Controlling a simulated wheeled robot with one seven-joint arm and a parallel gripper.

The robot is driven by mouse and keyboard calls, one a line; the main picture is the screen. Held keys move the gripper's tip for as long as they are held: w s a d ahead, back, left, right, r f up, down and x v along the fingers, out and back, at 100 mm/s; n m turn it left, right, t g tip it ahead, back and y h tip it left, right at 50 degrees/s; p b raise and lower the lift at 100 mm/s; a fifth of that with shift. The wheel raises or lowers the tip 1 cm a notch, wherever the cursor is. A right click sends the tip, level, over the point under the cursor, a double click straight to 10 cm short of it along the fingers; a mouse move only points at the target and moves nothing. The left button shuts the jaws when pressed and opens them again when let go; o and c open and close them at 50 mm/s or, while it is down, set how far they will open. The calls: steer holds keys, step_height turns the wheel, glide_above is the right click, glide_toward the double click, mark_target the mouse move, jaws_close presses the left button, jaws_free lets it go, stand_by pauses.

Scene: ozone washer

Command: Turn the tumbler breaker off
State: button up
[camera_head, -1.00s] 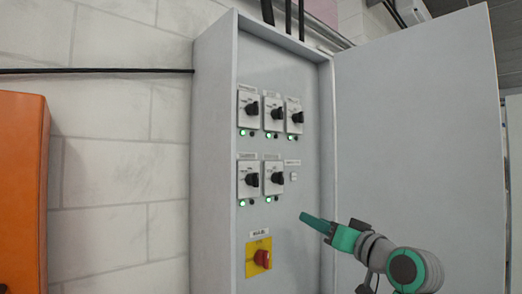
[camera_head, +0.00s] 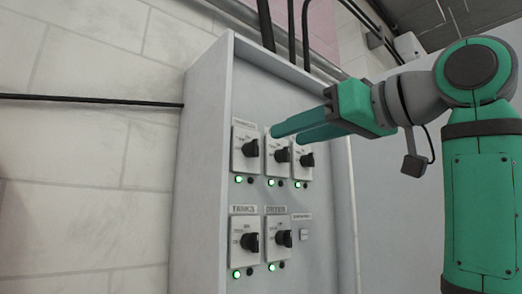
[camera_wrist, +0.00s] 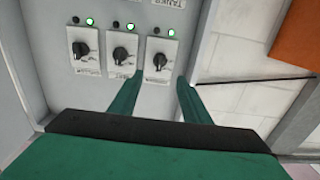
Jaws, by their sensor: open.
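Three rotary breakers form the top row of the panel: left (camera_head: 246,150), middle (camera_head: 278,153) and right (camera_head: 305,159). Each has a black knob on a light plate and a lit green lamp below it. Their labels are too blurred to read, so I cannot tell which is the tumbler breaker. My gripper (camera_head: 286,135) is open and empty in front of this row, its fingers partly covering the middle and right plates. The wrist view is upside down; there the fingers stand either side of the line to the top-left breaker (camera_wrist: 159,57), apart from it.
Below are the TANKS breaker (camera_head: 246,240), the DRYER breaker (camera_head: 279,238) and a small white button (camera_head: 304,235). The cabinet's side wall (camera_head: 205,165) frames the panel on the left. Its open door (camera_head: 385,200) stands at the right, behind my arm.

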mark_target(258, 146)
steer(key=x, duration=1)
steer(key=shift+w+a, duration=0.1)
steer(key=shift+w, duration=0.05)
steer(key=c, duration=1)
